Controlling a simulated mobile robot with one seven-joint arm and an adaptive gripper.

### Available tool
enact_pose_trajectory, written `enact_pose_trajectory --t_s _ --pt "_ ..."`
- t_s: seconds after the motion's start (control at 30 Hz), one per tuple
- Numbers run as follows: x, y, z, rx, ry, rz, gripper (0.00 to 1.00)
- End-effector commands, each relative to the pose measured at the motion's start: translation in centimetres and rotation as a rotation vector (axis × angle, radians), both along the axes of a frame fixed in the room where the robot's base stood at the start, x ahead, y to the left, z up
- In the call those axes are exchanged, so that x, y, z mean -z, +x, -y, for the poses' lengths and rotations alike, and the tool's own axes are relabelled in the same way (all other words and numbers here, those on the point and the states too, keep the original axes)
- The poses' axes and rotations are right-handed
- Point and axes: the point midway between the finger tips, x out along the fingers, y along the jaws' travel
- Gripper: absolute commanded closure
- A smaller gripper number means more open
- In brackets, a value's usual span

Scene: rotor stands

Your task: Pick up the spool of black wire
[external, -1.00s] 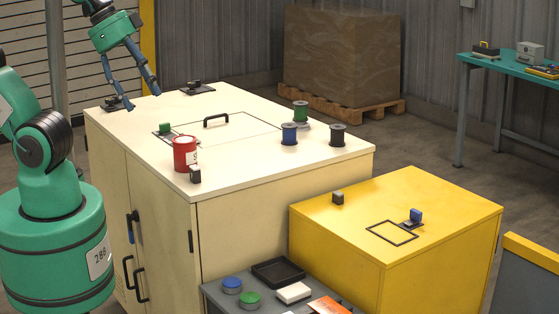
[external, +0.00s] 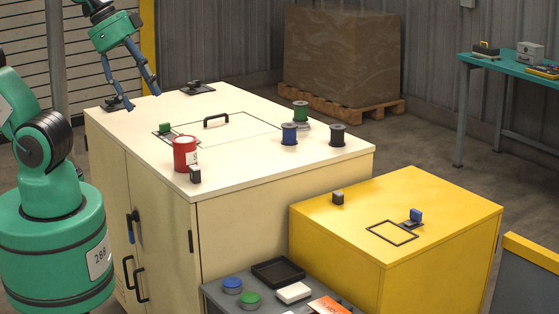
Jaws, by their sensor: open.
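The spool of black wire (external: 338,136) stands upright near the right corner of the cream cabinet top (external: 240,165). A blue spool (external: 289,134) stands just left of it, and a green spool (external: 300,112) stands behind, on a small light base. My gripper (external: 131,100) is open and empty above the far left end of the cabinet top, well away from the spools. Its two blue-grey fingers point down and are spread apart.
A red can (external: 185,154) and a small black block (external: 195,174) stand near the front edge. A black handle (external: 216,119) rises from the outlined panel. Dark mounts sit at the far left. A lower yellow cabinet (external: 440,210) stands at the right.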

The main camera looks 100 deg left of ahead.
Motion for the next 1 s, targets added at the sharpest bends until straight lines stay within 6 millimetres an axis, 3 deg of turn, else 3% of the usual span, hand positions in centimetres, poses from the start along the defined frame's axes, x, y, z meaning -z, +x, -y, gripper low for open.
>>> enact_pose_trajectory --t_s 0.67,0.87,1.0 --pt "-0.3 0.3 -0.1 0.000 0.002 -0.002 0.43" --pt "-1.8 2.1 -0.8 -0.001 0.013 -0.017 0.43" --pt "-3.5 4.3 -1.9 -0.002 0.026 -0.036 0.43"
